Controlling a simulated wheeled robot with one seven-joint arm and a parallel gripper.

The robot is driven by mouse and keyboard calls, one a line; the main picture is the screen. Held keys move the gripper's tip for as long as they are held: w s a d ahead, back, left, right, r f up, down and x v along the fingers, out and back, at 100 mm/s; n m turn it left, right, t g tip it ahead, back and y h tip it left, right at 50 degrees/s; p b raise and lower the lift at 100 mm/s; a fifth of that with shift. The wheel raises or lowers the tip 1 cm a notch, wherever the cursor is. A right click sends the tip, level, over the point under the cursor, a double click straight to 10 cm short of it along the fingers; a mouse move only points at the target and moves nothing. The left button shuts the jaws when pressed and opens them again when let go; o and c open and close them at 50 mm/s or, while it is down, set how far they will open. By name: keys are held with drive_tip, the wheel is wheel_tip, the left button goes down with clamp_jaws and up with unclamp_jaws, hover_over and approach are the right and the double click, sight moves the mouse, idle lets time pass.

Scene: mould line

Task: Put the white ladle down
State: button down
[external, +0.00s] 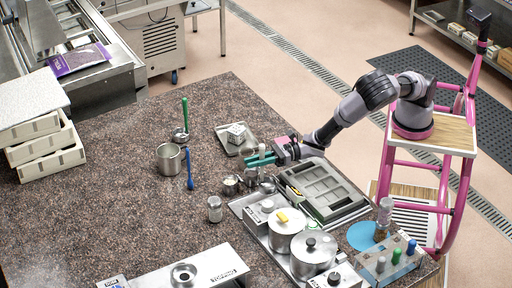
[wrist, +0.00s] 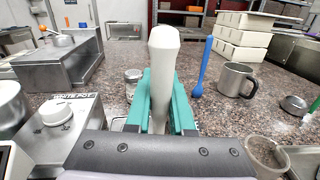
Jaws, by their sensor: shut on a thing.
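The white ladle (wrist: 164,60) stands upright between the teal fingers of my gripper (wrist: 160,100) in the wrist view, its pale handle rising toward the camera's top edge. My gripper (external: 262,159) is shut on the handle. The ladle's bowl is hidden in the wrist view. In the external view the gripper is over the speckled stone counter (external: 120,215), just above several small steel cups (external: 231,185). The ladle is too small there to make out clearly.
A tray (external: 226,146) with a white perforated block lies behind the gripper. A grey mould tray (external: 325,190) and lidded pots (external: 287,228) are right and front. The left counter is largely clear.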

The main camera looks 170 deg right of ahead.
drive_tip(key=shift+f, duration=1.85)
drive_tip(key=c, duration=0.8)
unclamp_jaws()
drive_tip(key=shift+f, duration=0.1)
